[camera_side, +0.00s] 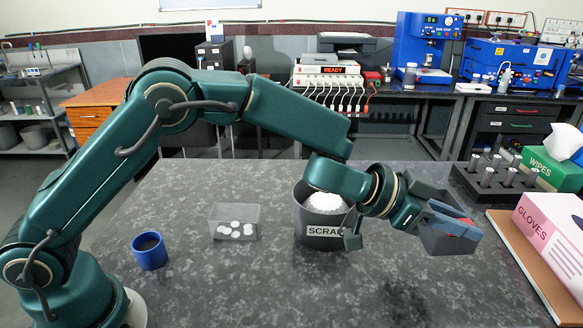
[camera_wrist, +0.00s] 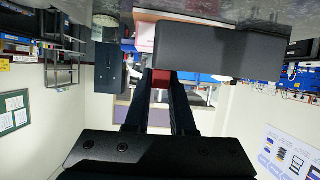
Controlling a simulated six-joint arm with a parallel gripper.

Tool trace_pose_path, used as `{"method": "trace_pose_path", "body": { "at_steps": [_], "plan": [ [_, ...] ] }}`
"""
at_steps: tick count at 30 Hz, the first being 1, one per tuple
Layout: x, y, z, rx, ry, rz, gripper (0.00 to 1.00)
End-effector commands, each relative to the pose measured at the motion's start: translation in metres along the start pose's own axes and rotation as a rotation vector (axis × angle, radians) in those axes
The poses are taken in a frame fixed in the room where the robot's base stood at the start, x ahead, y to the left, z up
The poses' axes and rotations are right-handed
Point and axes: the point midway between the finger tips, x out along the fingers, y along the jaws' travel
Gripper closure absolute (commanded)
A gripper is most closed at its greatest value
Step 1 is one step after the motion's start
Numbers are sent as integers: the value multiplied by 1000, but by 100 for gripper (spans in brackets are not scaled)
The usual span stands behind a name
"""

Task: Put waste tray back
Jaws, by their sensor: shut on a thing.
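The waste tray (camera_side: 450,241) is a dark grey open box, tilted, at the right of the side view. It is held in the air over the worktop, right of the SCRAP bin. My gripper (camera_side: 458,219) is shut on it at its upper edge. In the wrist view the tray (camera_wrist: 215,50) is a dark block just beyond my fingertips (camera_wrist: 160,84), with a small red part between them. The inside of the tray is mostly hidden. The grey SCRAP bin (camera_side: 314,241) stands upright, filled with white material, partly behind my wrist.
A clear tray (camera_side: 220,229) with several white discs and a blue cup (camera_side: 149,256) stand at left. A black rack (camera_side: 485,188) with metal cylinders, a WIPES box (camera_side: 552,172) and a GLOVES box (camera_side: 548,238) on a brown board (camera_side: 530,275) line the right. The front middle is clear.

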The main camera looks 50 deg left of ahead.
Motion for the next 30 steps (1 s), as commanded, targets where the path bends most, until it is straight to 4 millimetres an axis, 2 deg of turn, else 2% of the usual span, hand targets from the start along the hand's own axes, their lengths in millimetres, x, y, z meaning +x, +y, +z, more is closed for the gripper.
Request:
{"method": "trace_pose_path", "body": {
  "at_steps": [5, 12, 19, 24, 30],
  "plan": [
    [6, 12, 11, 5, -4, 24, 100],
    [19, 10, 42, 3, -6, 22, 100],
    [27, 10, 59, 5, -1, 22, 100],
    [36, 9, 82, 4, -4, 21, 100],
    [42, 9, 94, 7, 1, 20, 100]
  ]
}}
